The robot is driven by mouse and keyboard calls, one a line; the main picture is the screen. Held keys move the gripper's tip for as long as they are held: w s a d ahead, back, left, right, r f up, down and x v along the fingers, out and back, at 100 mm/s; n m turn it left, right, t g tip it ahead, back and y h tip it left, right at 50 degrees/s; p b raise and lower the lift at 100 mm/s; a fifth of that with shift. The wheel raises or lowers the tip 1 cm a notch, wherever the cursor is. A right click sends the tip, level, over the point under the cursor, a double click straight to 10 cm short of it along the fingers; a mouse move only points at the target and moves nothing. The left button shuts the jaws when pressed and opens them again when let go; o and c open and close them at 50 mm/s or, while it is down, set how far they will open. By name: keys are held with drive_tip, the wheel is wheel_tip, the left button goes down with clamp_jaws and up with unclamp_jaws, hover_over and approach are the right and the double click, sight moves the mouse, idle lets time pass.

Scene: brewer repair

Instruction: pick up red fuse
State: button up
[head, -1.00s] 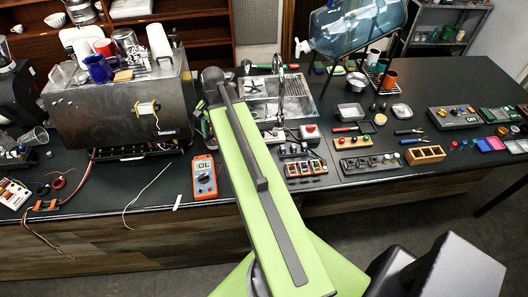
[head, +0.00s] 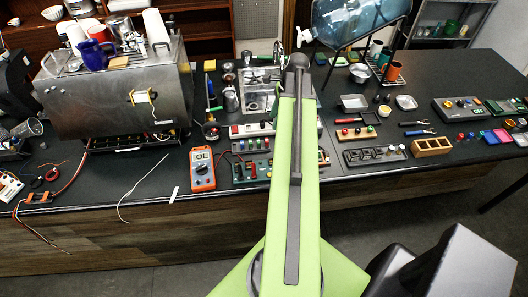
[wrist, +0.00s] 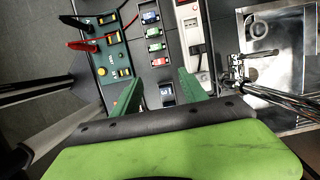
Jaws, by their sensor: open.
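My gripper (wrist: 160,78) is open and empty in the wrist view, its two green fingers spread above a dark fuse rack (wrist: 142,62). The rack holds a row of small blocks: a blue one (wrist: 150,17), green ones (wrist: 153,32) beyond the fingertips, and a dark blue and white one (wrist: 167,95) between the fingers.
A green board (wrist: 112,58) with red plugs (wrist: 82,44) lies left of the rack. A pale power strip (wrist: 193,40) and a metal sink (wrist: 280,40) lie to its right. In the head view, an orange multimeter (head: 202,170) and a wooden tray (head: 432,147) flank my arm.

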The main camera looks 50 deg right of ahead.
drive_tip(key=b, duration=0.5)
hover_over(267, 140)
drive_tip(key=d, duration=0.2)
wheel_tip(267, 140, down, 6)
drive_tip(key=shift+s+a+f, duration=0.35)
drive_tip(key=shift+f, duration=0.2)
drive_tip(key=shift+r, duration=0.1)
drive_tip(key=b+x, duration=0.5)
drive_tip(key=shift+s+f+b, duration=0.15)
drive_tip(key=shift+f+b, duration=0.1)
drive_tip(key=shift+b, duration=0.05)
drive_tip(key=shift+r, duration=0.2)
drive_tip(key=shift+c, duration=0.4)
clamp_jaws()
